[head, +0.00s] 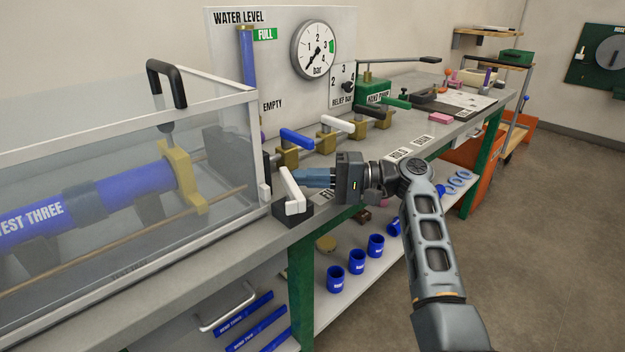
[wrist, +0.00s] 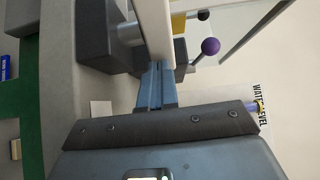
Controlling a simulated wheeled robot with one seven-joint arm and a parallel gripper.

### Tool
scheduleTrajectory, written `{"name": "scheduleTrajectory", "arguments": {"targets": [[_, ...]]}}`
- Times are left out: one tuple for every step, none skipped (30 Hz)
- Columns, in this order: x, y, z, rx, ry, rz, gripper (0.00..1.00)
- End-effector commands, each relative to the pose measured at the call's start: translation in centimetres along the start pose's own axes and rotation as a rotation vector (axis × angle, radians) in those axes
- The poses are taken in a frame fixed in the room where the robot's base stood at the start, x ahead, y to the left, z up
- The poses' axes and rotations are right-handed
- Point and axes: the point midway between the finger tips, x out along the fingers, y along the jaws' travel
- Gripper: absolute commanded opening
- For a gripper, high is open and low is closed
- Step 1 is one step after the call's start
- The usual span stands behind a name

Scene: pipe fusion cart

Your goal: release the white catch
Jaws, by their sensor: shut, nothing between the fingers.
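The white catch (head: 291,188) is a pale lever on a dark block (head: 293,217) at the front edge of the bench, by the right end of the clear test box. It stands tilted up and to the left. In the wrist view the white catch (wrist: 154,28) runs down from the top edge to my fingertips. My gripper (head: 304,178) is shut and empty, its blue fingers pointing left at the catch from its right side. In the wrist view my gripper (wrist: 157,68) has its tips at the lever, partly behind it; I cannot tell whether they touch.
The clear box (head: 130,170) with a blue pipe inside fills the left. Behind my gripper are valves with a blue handle (head: 297,139), a white handle (head: 338,123) and a black handle (head: 371,108). A purple knob (wrist: 210,46) shows near the catch. Blue couplings (head: 357,262) stand on the lower shelf.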

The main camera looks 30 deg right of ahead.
Motion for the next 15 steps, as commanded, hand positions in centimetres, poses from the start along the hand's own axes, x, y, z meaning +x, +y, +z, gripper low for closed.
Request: {"name": "scheduleTrajectory", "arguments": {"targets": [[0.2, -0.1, -0.1, 0.000, 0.000, 0.000, 0.00], [0.3, -0.1, -0.2, 0.000, 0.000, 0.000, 0.00], [0.4, -0.1, -0.2, 0.000, 0.000, 0.000, 0.00], [0.5, -0.1, -0.3, 0.000, -0.001, 0.000, 0.00], [0.6, -0.1, -0.3, 0.000, -0.001, 0.000, 0.00], [0.8, -0.1, -0.4, 0.000, -0.001, 0.000, 0.00], [0.8, -0.1, -0.4, 0.000, 0.000, 0.000, 0.00], [0.9, -0.1, -0.4, -0.001, 0.000, 0.000, 0.00], [1.0, -0.1, -0.5, -0.001, 0.000, 0.000, 0.00], [1.1, -0.1, -0.5, -0.001, 0.000, 0.000, 0.00], [1.1, -0.1, -0.5, -0.001, 0.001, 0.000, 0.00], [1.2, -0.1, -0.5, -0.001, 0.001, 0.000, 0.00], [1.3, -0.1, -0.5, -0.001, 0.001, 0.000, 0.00], [1.3, -0.1, -0.6, -0.001, 0.001, 0.000, 0.00], [1.4, -0.1, -0.6, -0.001, 0.001, 0.000, 0.00]]}}
